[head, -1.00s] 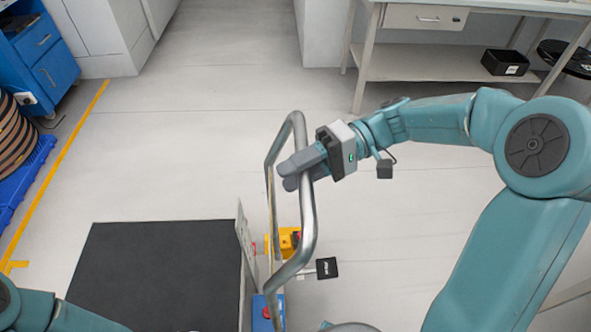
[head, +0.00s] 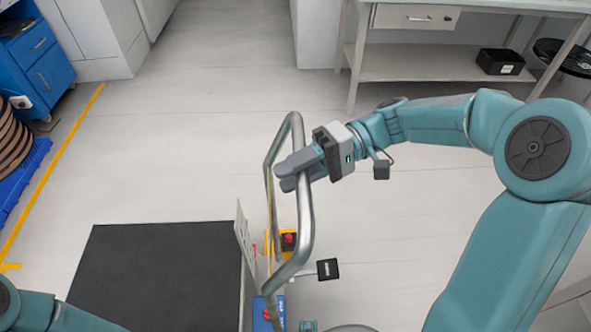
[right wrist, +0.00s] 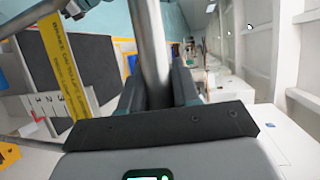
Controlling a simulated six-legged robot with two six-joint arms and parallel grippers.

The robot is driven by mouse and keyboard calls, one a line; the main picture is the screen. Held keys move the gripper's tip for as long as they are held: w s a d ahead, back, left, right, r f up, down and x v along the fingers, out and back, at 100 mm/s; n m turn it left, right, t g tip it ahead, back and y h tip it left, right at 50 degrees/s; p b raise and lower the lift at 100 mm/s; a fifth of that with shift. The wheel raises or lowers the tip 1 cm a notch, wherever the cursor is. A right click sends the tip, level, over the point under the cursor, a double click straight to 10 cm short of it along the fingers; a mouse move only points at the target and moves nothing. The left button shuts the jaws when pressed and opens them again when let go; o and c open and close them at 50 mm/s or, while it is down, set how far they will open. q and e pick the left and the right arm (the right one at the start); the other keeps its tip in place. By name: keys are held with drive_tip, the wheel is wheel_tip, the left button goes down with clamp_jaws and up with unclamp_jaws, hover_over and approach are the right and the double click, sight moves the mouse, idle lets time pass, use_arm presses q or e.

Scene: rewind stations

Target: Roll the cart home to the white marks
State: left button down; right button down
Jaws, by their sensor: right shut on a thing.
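The cart shows in the head view as a dark flat deck (head: 150,275) at the lower left with a tall metal push handle (head: 306,210) at its right end. My right gripper (head: 293,172) is shut on the upright bar of the handle. In the right wrist view the bar (right wrist: 152,50) runs down between the fingers. My left gripper is out of view; only part of my left arm shows at the lower left corner. White marks are not clearly visible on the floor.
A yellow floor line (head: 55,165) runs along the left, beside a blue pallet (head: 28,175) and a blue cabinet (head: 42,62). A workbench (head: 440,65) with a black bin (head: 500,62) stands at the back right. The floor beyond the cart is clear.

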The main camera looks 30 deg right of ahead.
drive_tip(key=c, duration=1.1)
unclamp_jaws()
drive_tip(key=shift+f, duration=0.2)
drive_tip(key=shift+o, duration=1)
drive_tip(key=shift+w+a, duration=0.1)
drive_tip(key=shift+r, duration=0.1)
drive_tip(key=d+r+p, duration=0.1)
drive_tip(key=d+r, duration=0.2)
drive_tip(key=d, duration=1.3)
